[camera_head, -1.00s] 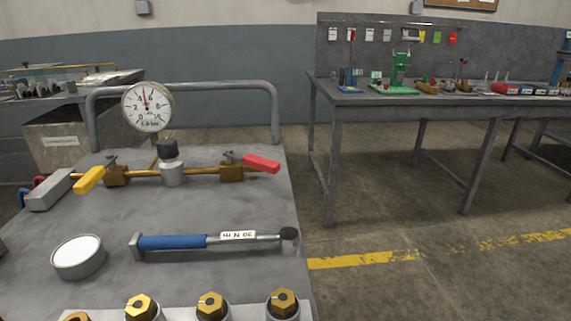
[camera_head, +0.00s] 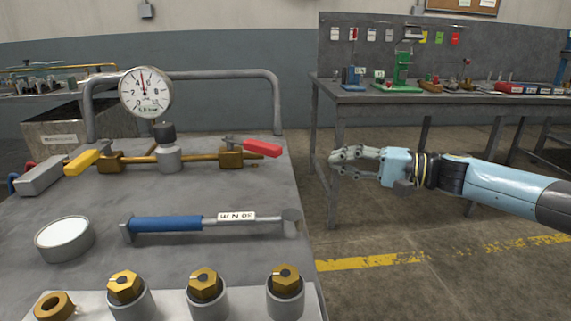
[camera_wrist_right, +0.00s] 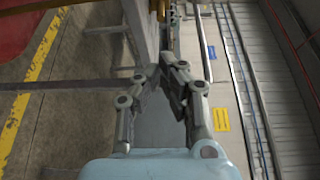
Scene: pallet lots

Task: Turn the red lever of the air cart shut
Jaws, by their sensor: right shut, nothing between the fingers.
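The air cart (camera_head: 215,200) has a grey top with a brass pipe (camera_head: 199,157) along its far part. The red lever (camera_head: 262,148) sits on the brass valve (camera_head: 231,158) at the pipe's right end and points right, roughly along the pipe. My right gripper (camera_head: 334,159) is to the right of the lever, beyond the cart's edge, apart from it. It is shut and empty; its fingers also show in the right wrist view (camera_wrist_right: 165,75). My left gripper is not in view.
A yellow lever (camera_head: 82,161), pressure gauge (camera_head: 146,93) and tube handrail (camera_head: 220,75) are near the pipe. A blue-handled torque wrench (camera_head: 167,223), round tin (camera_head: 64,238) and several brass-topped fittings (camera_head: 206,285) are closer. A workbench (camera_head: 375,97) stands behind my right arm.

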